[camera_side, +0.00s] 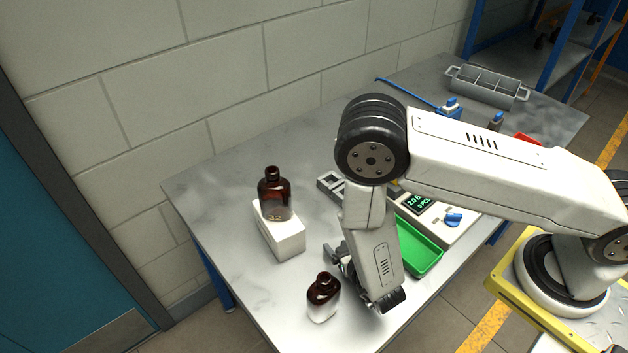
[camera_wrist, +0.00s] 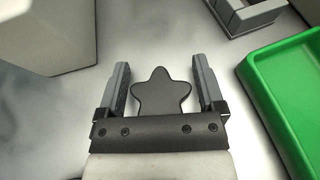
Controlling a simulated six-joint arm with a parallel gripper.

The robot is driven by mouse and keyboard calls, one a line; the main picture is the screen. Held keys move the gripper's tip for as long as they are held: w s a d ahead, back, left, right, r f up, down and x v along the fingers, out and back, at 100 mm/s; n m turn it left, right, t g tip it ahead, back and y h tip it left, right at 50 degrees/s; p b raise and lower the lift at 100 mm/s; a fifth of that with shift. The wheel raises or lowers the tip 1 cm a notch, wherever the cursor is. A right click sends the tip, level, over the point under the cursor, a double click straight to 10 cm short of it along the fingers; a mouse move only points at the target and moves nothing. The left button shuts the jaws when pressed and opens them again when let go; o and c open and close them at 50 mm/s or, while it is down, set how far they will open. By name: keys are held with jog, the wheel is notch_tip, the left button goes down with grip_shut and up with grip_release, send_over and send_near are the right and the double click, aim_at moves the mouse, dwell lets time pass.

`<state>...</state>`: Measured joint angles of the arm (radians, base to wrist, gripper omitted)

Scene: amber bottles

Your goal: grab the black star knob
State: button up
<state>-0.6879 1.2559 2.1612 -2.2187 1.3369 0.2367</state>
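The black star knob (camera_wrist: 162,96) lies between my gripper's two fingers in the wrist view, with its flat star face toward the camera. My gripper (camera_wrist: 160,66) is open around it, with a narrow gap on each side between the star's points and the finger pads. In the side view my gripper (camera_side: 340,262) is low over the near part of the table, pointing down. The knob cannot be made out there, hidden by my gripper and wrist.
An amber bottle (camera_side: 323,291) stands close to my gripper. Another bottle (camera_side: 273,193) stands on a white box (camera_side: 283,238). A green tray (camera_side: 424,257) and a scale (camera_side: 465,221) are just right. A grey divided tray (camera_side: 488,87) sits at the far end.

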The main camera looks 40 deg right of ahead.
aim_at(344, 243)
jog(key=c, duration=0.9)
jog(key=shift+r, duration=0.1)
jog(key=shift+r, duration=4.9)
